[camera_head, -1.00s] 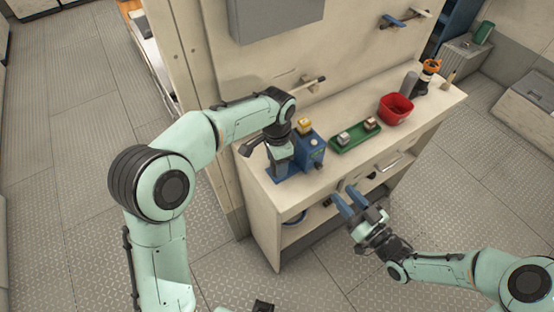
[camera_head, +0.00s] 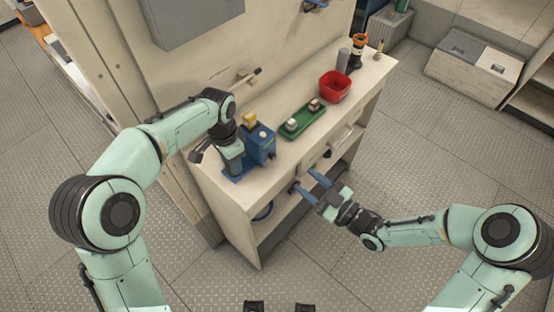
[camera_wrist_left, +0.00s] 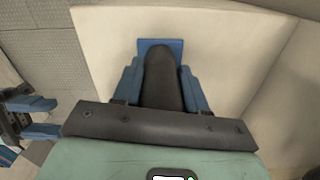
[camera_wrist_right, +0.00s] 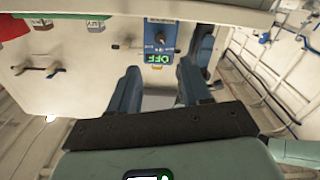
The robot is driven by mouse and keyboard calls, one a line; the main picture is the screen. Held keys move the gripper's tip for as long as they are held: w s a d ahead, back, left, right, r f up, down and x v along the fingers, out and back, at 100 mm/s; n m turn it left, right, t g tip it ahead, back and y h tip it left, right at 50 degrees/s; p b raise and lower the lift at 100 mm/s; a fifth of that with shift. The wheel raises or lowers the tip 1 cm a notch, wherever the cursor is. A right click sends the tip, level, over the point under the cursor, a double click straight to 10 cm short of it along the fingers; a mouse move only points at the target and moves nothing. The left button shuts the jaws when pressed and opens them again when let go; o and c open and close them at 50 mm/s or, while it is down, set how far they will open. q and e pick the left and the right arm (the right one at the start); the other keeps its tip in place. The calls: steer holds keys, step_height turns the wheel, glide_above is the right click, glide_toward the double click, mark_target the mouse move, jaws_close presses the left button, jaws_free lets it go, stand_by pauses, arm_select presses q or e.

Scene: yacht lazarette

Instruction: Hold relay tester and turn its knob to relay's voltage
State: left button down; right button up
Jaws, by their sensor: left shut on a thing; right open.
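The relay tester (camera_head: 262,146) is a blue box standing on the bench's near left end, with a yellow relay (camera_head: 249,120) on top. My left gripper (camera_head: 236,164) is shut on its dark grey handle (camera_wrist_left: 162,75), above the blue base. In the right wrist view, the tester's front shows a dark knob (camera_wrist_right: 160,38) above a green-lit display (camera_wrist_right: 159,58) that seems to read OFF, upside down. My right gripper (camera_head: 308,184) is open and empty in front of the bench, fingers pointing toward the tester, apart from the knob.
A green tray (camera_head: 290,133) with two small relays lies right of the tester. Behind it are a red bin (camera_head: 334,86), a grey cylinder (camera_head: 343,60) and an orange-topped item (camera_head: 358,50). Drawer handles stick out from the bench (camera_head: 210,182) front. The floor before it is clear.

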mark_target(275, 157)
steer(key=x, duration=1.1)
steer(key=shift+a, duration=0.1)
jaws_close()
